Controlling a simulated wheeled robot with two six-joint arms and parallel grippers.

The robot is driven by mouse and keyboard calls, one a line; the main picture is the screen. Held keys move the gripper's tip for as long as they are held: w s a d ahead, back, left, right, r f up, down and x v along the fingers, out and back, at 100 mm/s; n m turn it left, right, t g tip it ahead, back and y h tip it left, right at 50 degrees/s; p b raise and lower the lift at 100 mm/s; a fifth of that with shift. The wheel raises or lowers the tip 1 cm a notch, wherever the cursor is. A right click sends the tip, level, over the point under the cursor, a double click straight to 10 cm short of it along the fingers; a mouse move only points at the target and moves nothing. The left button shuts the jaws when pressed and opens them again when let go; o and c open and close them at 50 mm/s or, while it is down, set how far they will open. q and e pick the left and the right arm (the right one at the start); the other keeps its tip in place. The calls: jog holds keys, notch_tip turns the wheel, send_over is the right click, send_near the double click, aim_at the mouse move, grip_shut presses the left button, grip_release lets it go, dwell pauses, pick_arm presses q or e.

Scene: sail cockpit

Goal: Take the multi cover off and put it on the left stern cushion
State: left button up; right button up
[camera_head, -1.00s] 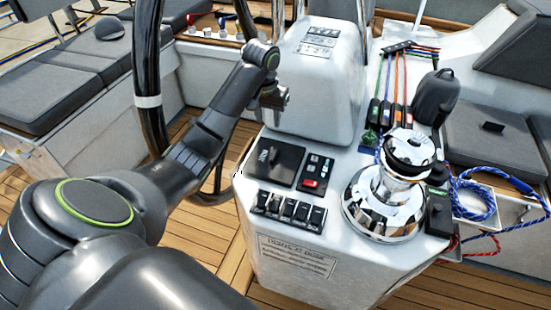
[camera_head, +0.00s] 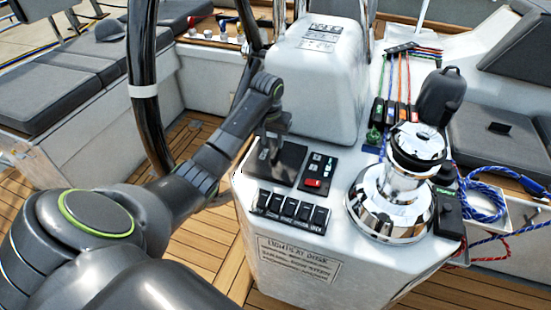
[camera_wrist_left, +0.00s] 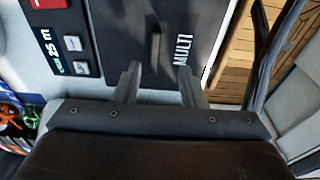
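The multi cover (camera_head: 283,168) is a dark flat panel on the sloping white console. It has a small raised grip, and the wrist view shows it (camera_wrist_left: 120,45) with "MULTI" lettering. My left gripper (camera_head: 276,134) is just above the cover, pointing down. In the wrist view its two fingers (camera_wrist_left: 158,76) are apart and empty, with the raised grip just ahead between them. Whether they touch the cover is unclear. Dark grey cushions (camera_head: 45,95) lie on the bench at the left; I cannot tell which is the left stern cushion. My right gripper is not in view.
A chrome winch (camera_head: 393,195) stands right of the cover. A row of black switches (camera_head: 290,209) and a small panel with a red switch (camera_head: 316,172) are close by. The steering wheel (camera_head: 145,95) rises at the left, near my arm. Ropes (camera_head: 485,200) lie at the right.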

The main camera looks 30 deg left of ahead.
aim_at(275, 152)
pick_arm(q)
jog(key=f, duration=0.3)
jog(key=w+f, duration=0.1)
jog(key=f, duration=0.1)
jog(key=shift+d+f, duration=0.2)
jog(key=shift+d, duration=0.05)
grip_shut()
